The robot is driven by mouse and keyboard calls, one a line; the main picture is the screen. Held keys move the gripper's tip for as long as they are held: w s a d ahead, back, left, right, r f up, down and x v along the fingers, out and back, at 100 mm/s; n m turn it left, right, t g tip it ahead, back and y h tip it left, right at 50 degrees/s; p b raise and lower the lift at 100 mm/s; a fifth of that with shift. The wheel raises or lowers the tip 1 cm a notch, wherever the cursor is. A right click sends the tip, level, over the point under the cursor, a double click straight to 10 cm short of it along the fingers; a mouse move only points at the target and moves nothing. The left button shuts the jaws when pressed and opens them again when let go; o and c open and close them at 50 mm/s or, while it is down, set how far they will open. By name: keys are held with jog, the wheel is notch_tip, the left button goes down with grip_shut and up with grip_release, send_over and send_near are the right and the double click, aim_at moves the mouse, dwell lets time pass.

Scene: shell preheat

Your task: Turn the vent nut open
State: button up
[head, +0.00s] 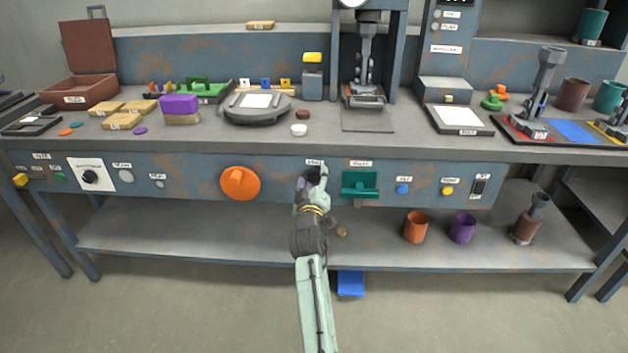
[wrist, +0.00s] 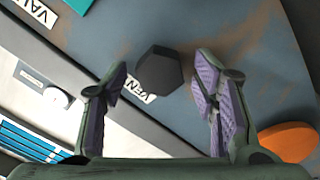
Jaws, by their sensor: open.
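The vent nut is a dark hexagonal nut (wrist: 160,70) on the blue-grey panel, beside a partly hidden white label starting "VEN" (wrist: 138,92) in the wrist view. My gripper (wrist: 161,75) is open, with one purple-padded finger on each side of the nut in the picture. Gaps show between the nut and both pads, and I see no contact. How deep the fingers reach along the nut is hard to tell. In the head view my gripper (head: 311,181) is at the bench's front panel, below a small white label (head: 314,162), and largely covers the nut.
A large orange knob (head: 240,184) is left of my gripper, and a green valve handle (head: 360,184) is close on its right. Blue (head: 403,189) and yellow (head: 447,191) buttons are farther right. The lower shelf (head: 180,235) runs below the panel.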

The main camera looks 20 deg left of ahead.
jog(key=shift+c, duration=0.3)
jog(key=c, duration=1.1)
